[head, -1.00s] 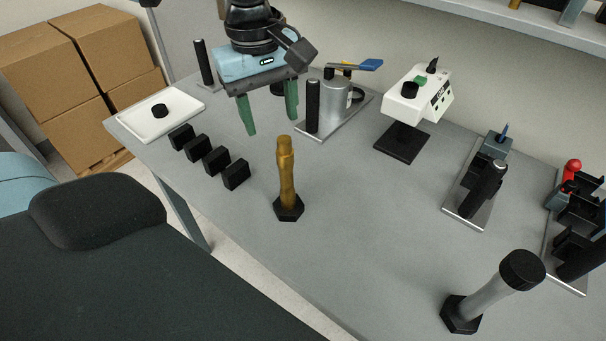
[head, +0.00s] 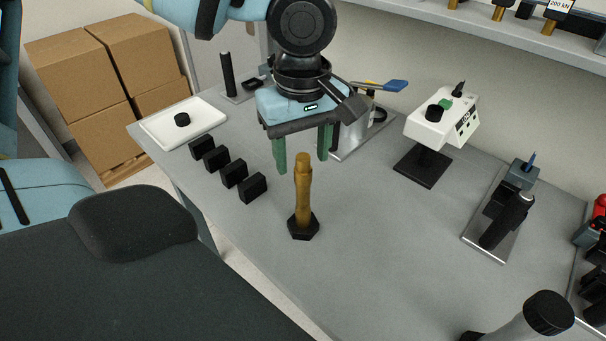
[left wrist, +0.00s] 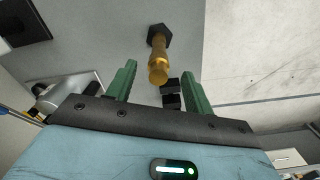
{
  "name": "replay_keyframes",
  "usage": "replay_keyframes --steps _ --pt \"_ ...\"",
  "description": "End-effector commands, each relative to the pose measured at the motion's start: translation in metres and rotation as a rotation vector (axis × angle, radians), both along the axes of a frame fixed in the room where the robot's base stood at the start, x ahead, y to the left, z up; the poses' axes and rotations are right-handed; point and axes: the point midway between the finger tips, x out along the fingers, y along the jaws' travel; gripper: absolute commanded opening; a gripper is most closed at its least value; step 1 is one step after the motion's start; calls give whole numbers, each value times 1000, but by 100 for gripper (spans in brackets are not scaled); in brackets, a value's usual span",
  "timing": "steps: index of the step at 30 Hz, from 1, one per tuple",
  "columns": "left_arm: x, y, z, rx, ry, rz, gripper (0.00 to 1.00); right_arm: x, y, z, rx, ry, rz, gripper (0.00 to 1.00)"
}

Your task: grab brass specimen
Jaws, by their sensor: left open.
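The brass specimen (head: 303,190) stands upright in a black hexagonal base (head: 303,227) on the grey bench. It also shows in the left wrist view (left wrist: 158,62), ahead of the fingers and between their lines. My left gripper (head: 302,164) is open, with two green fingers pointing down. In the head view it is above and behind the specimen, near its top. In the left wrist view the gripper (left wrist: 162,82) has nothing held between its fingers. My right gripper is not in view.
Several black blocks (head: 234,173) stand in a row left of the specimen. A white tray (head: 184,122) lies behind them. A white device (head: 442,118) and a metal fixture (head: 498,215) are to the right. A grey cylinder with black cap (head: 540,315) is at lower right.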

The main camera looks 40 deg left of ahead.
Motion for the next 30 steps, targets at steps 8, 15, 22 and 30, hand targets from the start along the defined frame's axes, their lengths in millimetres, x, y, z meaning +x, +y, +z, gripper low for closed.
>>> replay_keyframes --steps 8,15,22,30 --pt "1 1 -33 0 2 1 52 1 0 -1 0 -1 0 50" --pt "1 0 -35 0 -1 1 52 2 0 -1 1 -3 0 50" --pt "1 0 -35 0 -1 1 26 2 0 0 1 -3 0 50" --pt "1 0 -35 0 -1 1 0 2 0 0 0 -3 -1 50"
